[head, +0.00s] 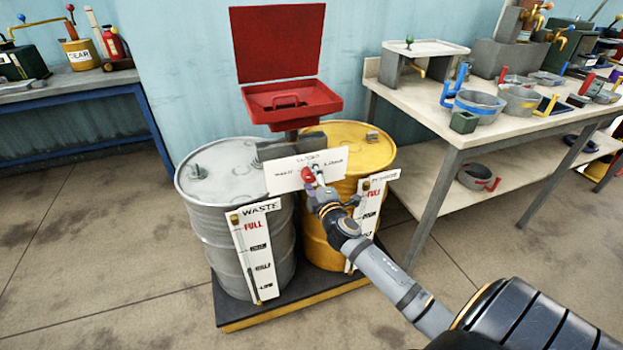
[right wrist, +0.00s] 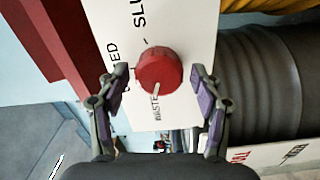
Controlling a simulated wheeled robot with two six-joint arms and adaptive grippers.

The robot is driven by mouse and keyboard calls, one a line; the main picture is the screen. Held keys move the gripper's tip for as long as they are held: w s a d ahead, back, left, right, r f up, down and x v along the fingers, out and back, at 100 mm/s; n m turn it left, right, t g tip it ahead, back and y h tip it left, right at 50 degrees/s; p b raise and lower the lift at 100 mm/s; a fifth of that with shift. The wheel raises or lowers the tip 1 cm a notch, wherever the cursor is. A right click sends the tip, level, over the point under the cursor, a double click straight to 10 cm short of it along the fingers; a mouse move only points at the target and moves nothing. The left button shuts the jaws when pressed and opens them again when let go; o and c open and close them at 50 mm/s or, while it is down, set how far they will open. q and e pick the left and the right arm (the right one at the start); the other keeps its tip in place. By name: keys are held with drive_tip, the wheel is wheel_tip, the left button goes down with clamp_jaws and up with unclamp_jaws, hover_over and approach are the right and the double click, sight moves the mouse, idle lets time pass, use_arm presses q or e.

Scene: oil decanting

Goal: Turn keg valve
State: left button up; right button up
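A red round knob (head: 307,174) is on a white label panel (head: 283,178) above and between the two drums. In the right wrist view the knob (right wrist: 159,70) shows a pale pointer mark aimed at the word WASTE on the panel (right wrist: 186,22). My right gripper (head: 319,186) is at the panel, close to the knob. In the right wrist view its purple-padded fingers (right wrist: 159,86) stand apart on either side of the knob, with visible gaps. Whether the fingertips reach around the knob's depth is unclear. My left gripper is not in view.
A grey WASTE drum (head: 203,215) and a yellow drum (head: 322,240) stand on a dark pallet (head: 290,310). A red tray (head: 292,98) with a raised lid sits behind the panel. A workbench (head: 450,130) with several pans is at right. Floor at left is clear.

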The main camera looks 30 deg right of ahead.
drive_tip(key=shift+s, duration=0.2)
drive_tip(key=v, duration=1.1)
drive_tip(key=shift+s, duration=0.3)
